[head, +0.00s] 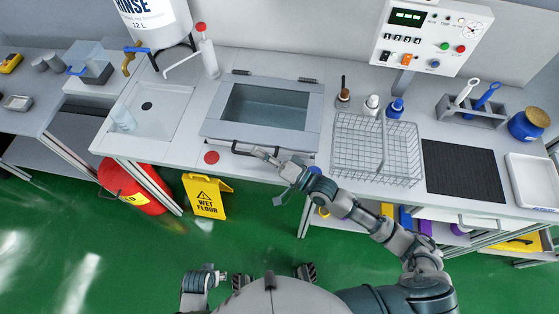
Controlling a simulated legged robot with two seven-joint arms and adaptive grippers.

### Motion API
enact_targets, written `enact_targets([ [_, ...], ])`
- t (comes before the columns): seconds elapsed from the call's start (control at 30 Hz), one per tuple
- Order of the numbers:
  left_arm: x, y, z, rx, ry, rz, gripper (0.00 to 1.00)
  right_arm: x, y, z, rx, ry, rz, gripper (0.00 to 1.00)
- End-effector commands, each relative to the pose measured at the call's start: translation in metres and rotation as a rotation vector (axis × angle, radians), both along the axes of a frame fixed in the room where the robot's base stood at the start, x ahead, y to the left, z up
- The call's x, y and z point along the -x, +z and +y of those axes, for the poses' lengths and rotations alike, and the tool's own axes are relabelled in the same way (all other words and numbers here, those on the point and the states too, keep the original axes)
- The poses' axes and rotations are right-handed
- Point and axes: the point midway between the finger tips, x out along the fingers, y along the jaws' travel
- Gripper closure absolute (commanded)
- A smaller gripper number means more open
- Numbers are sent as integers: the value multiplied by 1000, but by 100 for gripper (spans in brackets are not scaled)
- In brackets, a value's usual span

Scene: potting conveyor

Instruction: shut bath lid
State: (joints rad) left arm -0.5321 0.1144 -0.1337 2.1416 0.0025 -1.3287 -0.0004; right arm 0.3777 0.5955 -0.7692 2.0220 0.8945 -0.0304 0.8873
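The bath lid (212,113) is a grey frame around a clear window. It lies over the bath (265,110) set in the bench, hinged at the back, and looks flat or nearly flat; I cannot tell if a small gap stays at its front edge. A dark bar handle (242,150) runs along its front. My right gripper (268,155) is at the right part of this handle, touching or very close; its fingers are too small to read as open or shut. Part of my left arm shows at the bottom left, low and away from the bench; its fingers are not clear.
A wire basket (345,150) stands just right of the bath, with small bottles (371,105) behind it. A sink (150,100) and a white pump bottle (208,57) are to the left. A red disc (211,157) lies by the lid's front-left corner. A yellow wet-floor sign (205,196) stands below.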

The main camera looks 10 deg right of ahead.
Motion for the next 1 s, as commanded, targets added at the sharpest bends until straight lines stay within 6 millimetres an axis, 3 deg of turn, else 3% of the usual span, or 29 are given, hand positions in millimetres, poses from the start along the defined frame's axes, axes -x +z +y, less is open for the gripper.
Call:
enact_targets([
  [0.2,0,0,-1,-1,0,0,36,31,-10,-42,4,0,1,63],
  [0.4,0,0,-1,-1,0,0,36,52,-17,-72,0,0,3,63],
  [0.6,-1,0,0,-1,0,0,36,60,-19,-83,-2,-1,1,63],
  [1.0,-1,0,0,-1,0,0,36,60,-19,-83,-3,-1,1,63],
])
